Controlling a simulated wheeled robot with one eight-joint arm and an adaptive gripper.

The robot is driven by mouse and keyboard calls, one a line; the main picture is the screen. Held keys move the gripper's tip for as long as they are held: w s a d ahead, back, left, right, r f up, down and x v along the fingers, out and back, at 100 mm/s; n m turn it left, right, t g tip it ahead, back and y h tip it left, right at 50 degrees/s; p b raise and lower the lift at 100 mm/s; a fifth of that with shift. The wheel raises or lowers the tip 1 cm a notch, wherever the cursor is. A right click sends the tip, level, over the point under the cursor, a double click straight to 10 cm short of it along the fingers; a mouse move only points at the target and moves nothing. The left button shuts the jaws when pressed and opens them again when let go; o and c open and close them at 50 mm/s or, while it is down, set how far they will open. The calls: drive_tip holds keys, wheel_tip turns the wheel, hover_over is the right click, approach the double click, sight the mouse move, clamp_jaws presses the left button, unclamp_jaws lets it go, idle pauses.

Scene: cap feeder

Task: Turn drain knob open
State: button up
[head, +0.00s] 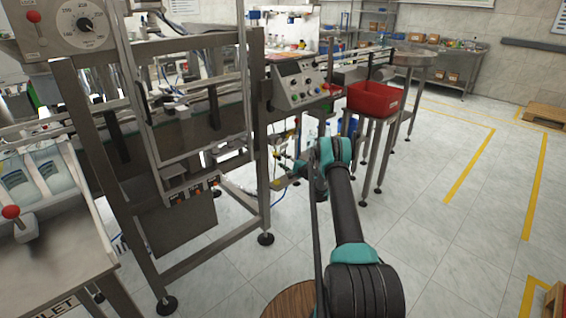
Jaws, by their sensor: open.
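My arm reaches forward from the bottom of the head view toward the right end of the steel machine frame (258,120). My gripper (282,177) is at its far end, small and partly hidden by my wrist. It is open, and nothing shows in it. Beyond it, below the control panel, is a cluster of small fittings (282,139) with yellow and red parts and blue tubing. I cannot tell which of them is the drain knob, or how it is turned. I cannot tell whether my gripper touches any fitting.
The control panel (297,82) with buttons is above the fittings. A red bin (375,99) on a steel stand is just right of my wrist. Machine posts and legs stand close on the left. A round wooden top (291,301) is below my arm.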

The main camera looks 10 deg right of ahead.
drive_tip(key=v, duration=1.2)
drive_tip(key=s+a+r+n+g+h, duration=0.1)
drive_tip(key=s+a+r+n+g, duration=0.4)
drive_tip(key=r, duration=0.6)
drive_tip(key=s+a+r+n+g+h, duration=0.1)
drive_tip(key=s+a+r, duration=0.25)
drive_tip(key=s, duration=0.45)
drive_tip(key=s+a+r+n+g+h, duration=0.1)
drive_tip(key=s+a+r+n, duration=0.1)
drive_tip(key=s+r, duration=0.35)
drive_tip(key=s+d+f+n+g+h, duration=0.1)
drive_tip(key=s+d+n+h, duration=0.1)
drive_tip(key=s, duration=1.7)
drive_tip(key=s+d+f+n+g+h, duration=0.2)
drive_tip(key=s+d+h, duration=0.2)
drive_tip(key=s, duration=1.6)
drive_tip(key=shift+f+n+h, duration=0.15)
drive_tip(key=shift+n+h, duration=0.25)
drive_tip(key=shift+h, duration=0.3)
